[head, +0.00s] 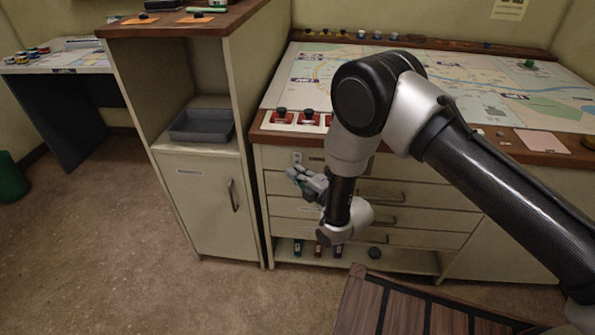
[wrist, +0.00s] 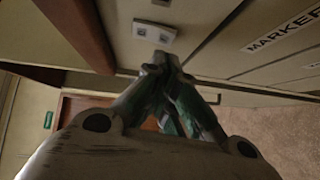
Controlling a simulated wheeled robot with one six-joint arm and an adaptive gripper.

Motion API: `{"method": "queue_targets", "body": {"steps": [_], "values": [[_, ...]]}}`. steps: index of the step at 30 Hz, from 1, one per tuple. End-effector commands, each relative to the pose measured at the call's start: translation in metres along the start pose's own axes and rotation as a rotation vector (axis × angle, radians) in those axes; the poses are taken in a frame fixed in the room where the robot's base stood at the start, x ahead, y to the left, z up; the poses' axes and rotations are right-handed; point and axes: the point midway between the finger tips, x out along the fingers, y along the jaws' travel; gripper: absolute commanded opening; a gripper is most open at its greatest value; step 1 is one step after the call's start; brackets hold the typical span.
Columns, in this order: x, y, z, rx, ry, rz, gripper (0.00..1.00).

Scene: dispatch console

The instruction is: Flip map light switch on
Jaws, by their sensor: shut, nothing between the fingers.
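The map light switch (head: 297,157) is a small pale plate on the console's front face, under the wooden edge at its left end. In the wrist view the switch plate (wrist: 155,32) lies just beyond my fingertips, with small dark marks on it. My gripper (head: 292,173) is just below and left of the plate in the head view. It is shut and empty, and its fingertips (wrist: 160,64) are together close to the plate. I cannot tell whether they touch it. The switch's lever position is too small to tell.
The map console (head: 450,85) has a wooden edge above the switch and drawers (head: 430,194) below it, with handles sticking out. A cabinet (head: 205,200) with a grey tray (head: 201,126) stands to the left. Red-based knobs (head: 282,116) sit on the console top above the switch.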

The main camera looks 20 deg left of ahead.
Motion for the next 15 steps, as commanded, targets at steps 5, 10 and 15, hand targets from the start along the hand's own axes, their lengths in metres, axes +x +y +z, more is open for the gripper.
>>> {"method": "queue_targets", "body": {"steps": [5,10,15], "values": [[0.0093,-0.0002,0.009,0.0,0.001,0.0,0.0],[0.0107,-0.0004,0.0102,0.0,0.001,-0.001,0.0],[0.0106,-0.0003,0.01,0.0,0.002,-0.001,0.0]]}}
